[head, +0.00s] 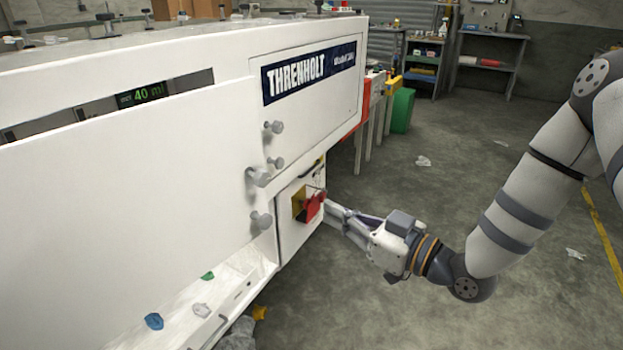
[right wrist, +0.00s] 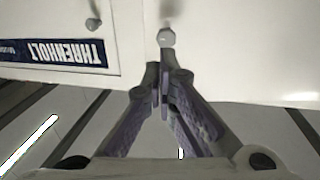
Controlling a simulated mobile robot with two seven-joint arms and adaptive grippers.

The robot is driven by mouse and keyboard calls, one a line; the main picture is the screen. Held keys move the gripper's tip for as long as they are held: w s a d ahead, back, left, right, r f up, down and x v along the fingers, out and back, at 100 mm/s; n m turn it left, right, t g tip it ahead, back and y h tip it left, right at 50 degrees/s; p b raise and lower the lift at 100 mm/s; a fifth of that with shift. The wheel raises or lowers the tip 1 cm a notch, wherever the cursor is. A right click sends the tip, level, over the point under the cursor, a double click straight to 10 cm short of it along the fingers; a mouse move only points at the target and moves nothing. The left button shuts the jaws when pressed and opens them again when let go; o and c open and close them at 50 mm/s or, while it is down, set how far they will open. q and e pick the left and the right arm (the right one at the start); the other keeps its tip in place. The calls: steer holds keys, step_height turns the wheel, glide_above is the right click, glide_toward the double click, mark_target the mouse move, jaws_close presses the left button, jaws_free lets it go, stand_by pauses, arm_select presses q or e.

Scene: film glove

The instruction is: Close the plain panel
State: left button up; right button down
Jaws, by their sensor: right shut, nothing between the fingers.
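The plain panel (head: 120,190) is a large white sheet without lettering at the left of the head view. It stands out from the white machine body, with a dark gap along its top edge and an open ledge below. My right gripper (head: 328,207) is shut and empty, by the machine's lower right corner, beside a red handle. In the right wrist view its fingertips (right wrist: 160,82) lie just below a pale knob (right wrist: 167,38); I cannot tell whether they touch. My left gripper is out of view.
The lettered THRENHOLT panel (head: 312,95) adjoins at the right. Below it is a small door with the red handle (head: 314,206) on a yellow plate. A blue piece (head: 153,321) and a green piece lie on the ledge. Floor (head: 400,310) to the right is mostly clear.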

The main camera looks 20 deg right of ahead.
mark_target(269, 183)
steer(key=x, duration=0.4)
steer(key=b+x, duration=0.1)
steer(key=x, duration=0.8)
steer(key=shift+w+a+f+b, duration=0.1)
steer(key=shift+w+a+b, duration=0.1)
steer(key=shift+a+b, duration=0.25)
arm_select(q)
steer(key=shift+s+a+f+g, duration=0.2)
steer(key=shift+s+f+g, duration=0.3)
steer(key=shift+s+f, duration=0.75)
arm_select(e)
steer(key=shift+w, duration=0.1)
